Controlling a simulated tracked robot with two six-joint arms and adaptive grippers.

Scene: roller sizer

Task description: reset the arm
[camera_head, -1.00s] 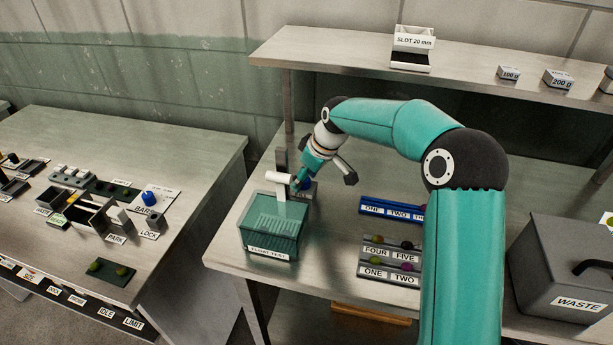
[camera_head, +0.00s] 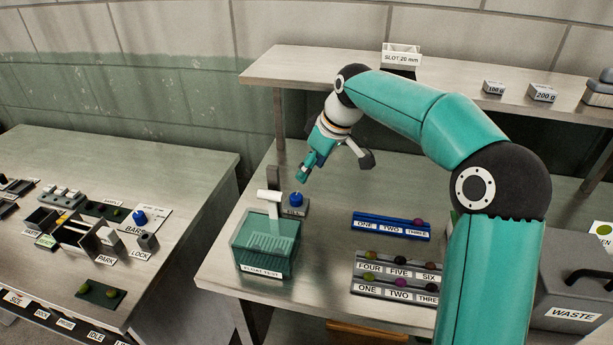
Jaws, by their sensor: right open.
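My right arm comes in from the lower right, and its teal links arch over the right-hand table. My right gripper (camera_head: 338,170) is open and empty. Its fingers are spread in the air above the table, behind and right of a small unit with a blue knob (camera_head: 296,199). It is apart from the knob as far as I can see. My left gripper is not in view.
The teal float test tank (camera_head: 265,248) with a white handle stands at the table's left. A blue rack (camera_head: 390,226) and grey racks (camera_head: 395,276) hold small balls. A WASTE bin (camera_head: 578,285) is at right. A shelf (camera_head: 330,68) runs behind the arm.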

